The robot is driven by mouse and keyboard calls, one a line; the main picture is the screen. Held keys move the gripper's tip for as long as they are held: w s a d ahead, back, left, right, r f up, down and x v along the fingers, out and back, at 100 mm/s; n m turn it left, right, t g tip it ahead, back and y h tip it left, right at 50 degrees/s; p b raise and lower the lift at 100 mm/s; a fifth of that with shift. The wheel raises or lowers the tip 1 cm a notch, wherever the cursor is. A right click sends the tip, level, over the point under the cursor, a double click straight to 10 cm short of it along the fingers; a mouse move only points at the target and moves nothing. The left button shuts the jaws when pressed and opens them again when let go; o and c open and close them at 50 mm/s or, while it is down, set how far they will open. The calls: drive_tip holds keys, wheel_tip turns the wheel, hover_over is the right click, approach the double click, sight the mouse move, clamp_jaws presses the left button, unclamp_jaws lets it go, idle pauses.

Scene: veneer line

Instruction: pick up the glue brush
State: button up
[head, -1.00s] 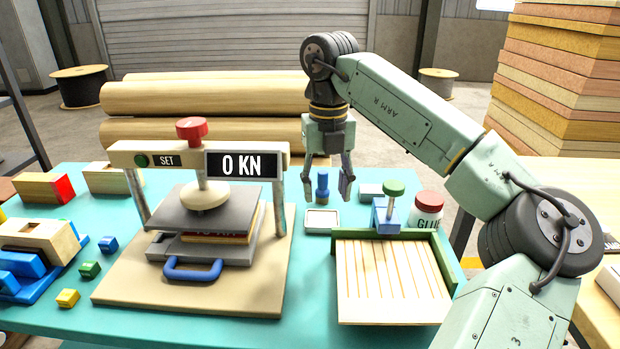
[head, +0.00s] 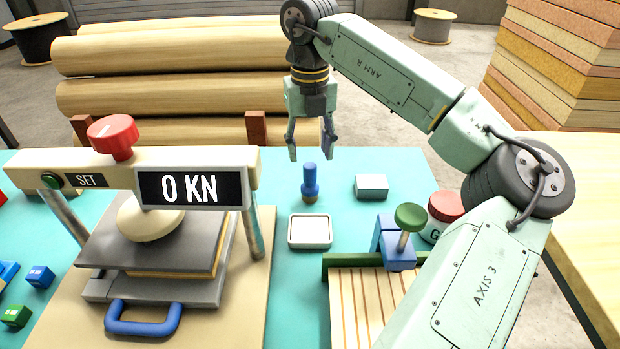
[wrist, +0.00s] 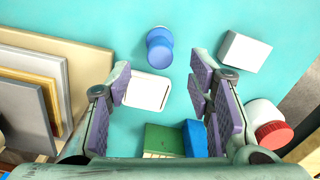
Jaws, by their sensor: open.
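The glue brush (head: 310,184) has a blue handle and a brown lower end and stands upright on the turquoise table (head: 360,235). In the wrist view the brush (wrist: 158,48) shows from above as a blue round shape, beyond my fingertips. My gripper (head: 311,153) points down, open and empty, with its fingertips just above the brush in the head view. Its purple-padded fingers (wrist: 160,88) stand wide apart in the wrist view. Nothing touches the brush.
A white-topped tray (head: 310,231) lies in front of the brush, and a pale block (head: 371,186) to its right. A glue jar (head: 444,214) and slatted board (head: 350,300) are front right. The press (head: 150,185) stands left; logs (head: 170,95) lie behind.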

sight(310, 165)
drive_tip(key=shift+f+p, duration=1.1)
drive_tip(key=shift+f, duration=2.35)
clamp_jaws()
